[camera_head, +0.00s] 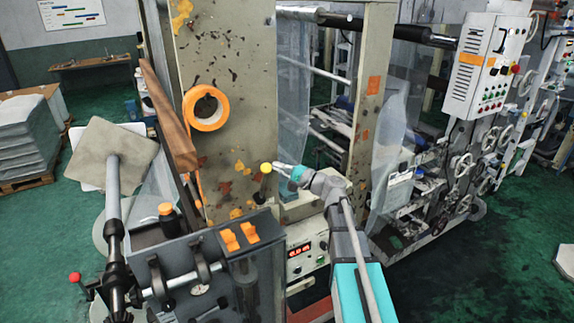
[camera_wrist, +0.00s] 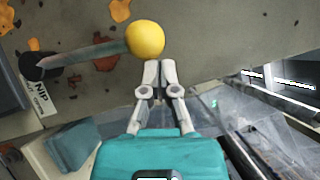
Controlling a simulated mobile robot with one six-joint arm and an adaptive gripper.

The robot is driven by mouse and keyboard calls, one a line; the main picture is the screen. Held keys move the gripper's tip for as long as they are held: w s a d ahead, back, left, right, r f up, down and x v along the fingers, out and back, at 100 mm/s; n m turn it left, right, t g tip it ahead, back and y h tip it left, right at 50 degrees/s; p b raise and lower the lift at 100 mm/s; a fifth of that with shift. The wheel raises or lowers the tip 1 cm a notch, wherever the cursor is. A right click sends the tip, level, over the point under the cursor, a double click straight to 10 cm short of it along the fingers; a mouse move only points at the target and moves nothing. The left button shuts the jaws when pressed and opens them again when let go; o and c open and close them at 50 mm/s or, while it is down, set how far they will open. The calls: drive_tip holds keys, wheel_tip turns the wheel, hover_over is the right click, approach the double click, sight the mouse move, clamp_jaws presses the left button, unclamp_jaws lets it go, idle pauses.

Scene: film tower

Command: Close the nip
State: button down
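The nip lever (camera_wrist: 92,53) is a grey bar with a yellow ball knob (camera_wrist: 145,39) at its end. It runs from a dark round pivot (camera_wrist: 40,66) beside a white label reading NIP (camera_wrist: 40,93). In the head view the yellow knob (camera_head: 266,168) stands above the pivot, against the stained beige column. My gripper (camera_wrist: 160,66) has its two fingertips together with nothing seen between them. The tips are at the knob's lower right edge in the wrist view; I cannot tell whether they touch it. In the head view my gripper (camera_head: 276,167) is just right of the knob.
The beige column (camera_head: 225,110) carries an orange roll (camera_head: 206,108). A control box with a red display (camera_head: 300,250) stands below my arm. A grey unit with orange switches (camera_head: 240,236) is at the lower left. Clear film (camera_head: 292,90) hangs to the right.

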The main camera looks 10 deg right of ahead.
drive_tip(key=shift+s+a+r, duration=0.15)
drive_tip(key=shift+a+r, duration=0.05)
drive_tip(key=shift+a, duration=0.35)
drive_tip(key=shift+s+a+r, duration=0.15)
drive_tip(key=shift+a+r, duration=0.05)
drive_tip(key=shift+a, duration=0.35)
drive_tip(key=shift+p, duration=0.3)
drive_tip(key=s+d+r+p, duration=0.1)
drive_tip(key=s+d, duration=0.5)
drive_tip(key=d, duration=0.5)
drive_tip(key=shift+d+r+p, duration=0.3)
drive_tip(key=shift+r+p, duration=0.05)
drive_tip(key=shift+r, duration=0.05)
drive_tip(key=shift+s, duration=0.1)
